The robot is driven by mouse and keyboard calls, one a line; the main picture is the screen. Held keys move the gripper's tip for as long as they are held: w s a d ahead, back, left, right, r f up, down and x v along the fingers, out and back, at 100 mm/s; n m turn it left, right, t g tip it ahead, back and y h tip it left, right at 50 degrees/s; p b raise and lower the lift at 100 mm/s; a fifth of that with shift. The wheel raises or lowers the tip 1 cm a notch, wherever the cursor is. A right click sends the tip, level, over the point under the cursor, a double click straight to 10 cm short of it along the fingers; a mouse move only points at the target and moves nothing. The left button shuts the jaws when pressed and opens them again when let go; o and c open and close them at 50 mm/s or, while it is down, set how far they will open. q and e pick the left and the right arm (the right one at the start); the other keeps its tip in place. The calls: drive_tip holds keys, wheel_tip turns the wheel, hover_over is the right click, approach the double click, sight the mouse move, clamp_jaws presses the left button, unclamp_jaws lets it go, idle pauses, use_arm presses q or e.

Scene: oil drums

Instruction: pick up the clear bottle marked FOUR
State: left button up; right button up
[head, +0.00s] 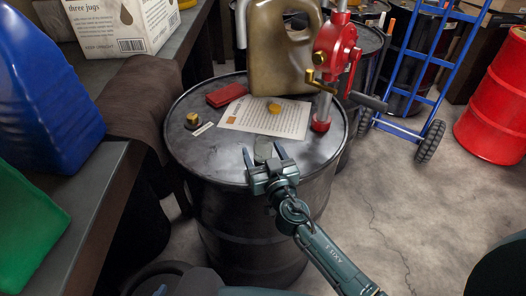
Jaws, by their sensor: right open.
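A translucent jug with a handle (268,60), brownish as if holding oil, stands upright at the back of the black drum's top (188,100). Its upper part is cut off by the picture's top edge. I see no FOUR marking on it and cannot tell if it is the clear bottle. No other clear bottle shows. My right gripper (264,152) is open over the drum's near edge, with its fingers pointing away towards the paper. A small grey oval thing (262,146) shows between the fingers; I cannot tell if they touch it. My left gripper is not in view.
On the drum lie a printed sheet (235,116), a yellow cap (274,106), a red cloth-like item (226,95) and a yellow-topped piece (192,119). A red hand pump (334,45) rises at right. A bench with blue (45,90) and green jugs (25,220) stands left.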

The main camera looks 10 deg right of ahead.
drive_tip(key=shift+c, duration=0.4)
drive_tip(key=c, duration=1)
